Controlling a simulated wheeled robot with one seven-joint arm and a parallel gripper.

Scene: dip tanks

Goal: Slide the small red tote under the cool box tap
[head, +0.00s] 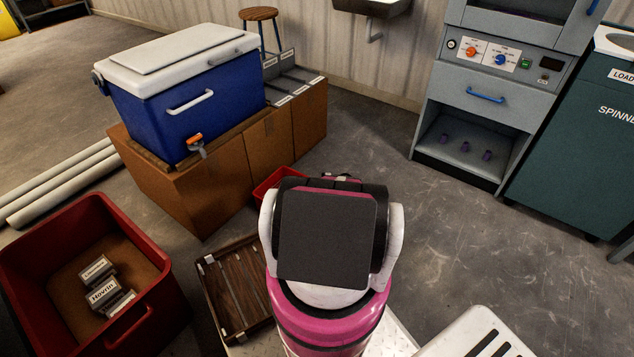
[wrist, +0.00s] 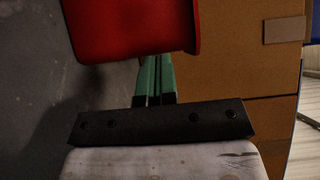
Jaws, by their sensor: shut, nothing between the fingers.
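The small red tote (head: 270,187) is on the floor beside the cardboard boxes, mostly hidden behind my arm in the head view. In the wrist view the tote (wrist: 135,28) fills the top middle. My gripper (wrist: 155,65) is shut and empty, its green fingers reaching the tote's near edge in the picture. I cannot tell whether they touch it. The blue cool box (head: 190,100) with a white lid stands on the boxes. Its orange tap (head: 195,140) is low on the front, to the left of and higher than the tote.
Cardboard boxes (head: 225,165) form a wall along the tote, also at right in the wrist view (wrist: 245,70). A big red bin (head: 150,315) and a wooden rack (head: 235,290) lie left of my arm. The floor (head: 440,240) to the right is clear.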

